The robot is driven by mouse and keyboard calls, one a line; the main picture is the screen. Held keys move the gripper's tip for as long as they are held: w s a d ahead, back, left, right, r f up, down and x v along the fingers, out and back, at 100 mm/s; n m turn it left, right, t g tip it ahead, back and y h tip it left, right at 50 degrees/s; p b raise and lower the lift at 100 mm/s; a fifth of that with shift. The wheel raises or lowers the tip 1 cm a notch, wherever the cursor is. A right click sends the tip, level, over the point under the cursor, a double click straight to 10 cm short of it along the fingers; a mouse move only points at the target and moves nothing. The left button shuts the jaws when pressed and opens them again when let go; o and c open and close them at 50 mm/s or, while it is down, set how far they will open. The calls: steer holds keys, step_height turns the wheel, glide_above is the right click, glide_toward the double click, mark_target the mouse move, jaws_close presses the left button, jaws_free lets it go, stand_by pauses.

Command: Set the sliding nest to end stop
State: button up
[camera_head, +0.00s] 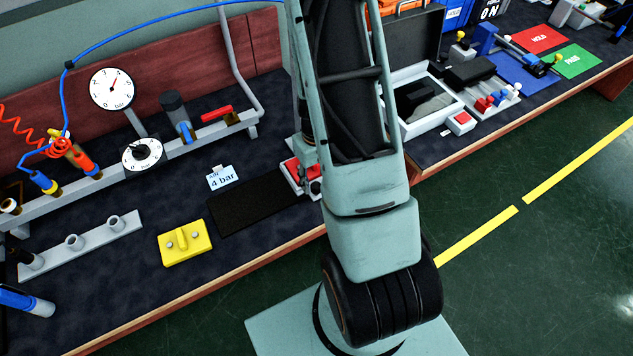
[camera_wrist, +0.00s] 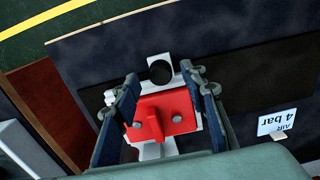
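A red block with an upright red grip, which looks like the sliding nest (camera_wrist: 173,104), sits on a pale base in the wrist view. Part of it shows in the head view (camera_head: 291,167), beside my arm. A pale plate with a black round part (camera_wrist: 160,70), possibly the end stop, stands just beyond the block in the wrist view. My gripper (camera_wrist: 162,97) is open, with its dark fingers on either side of the red block. The fingers stand well apart from the upright grip. Whether they touch the block's sides I cannot tell.
A black mat (camera_head: 250,203) and a "4 bar" card (camera_head: 222,178) lie left of the nest. A yellow block (camera_head: 185,243) stands near the bench's front edge. A gauge (camera_head: 112,88) and valves line the back.

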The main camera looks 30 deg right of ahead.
steer(key=shift+f, duration=1)
steer(key=shift+c, duration=0.4)
jaws_close()
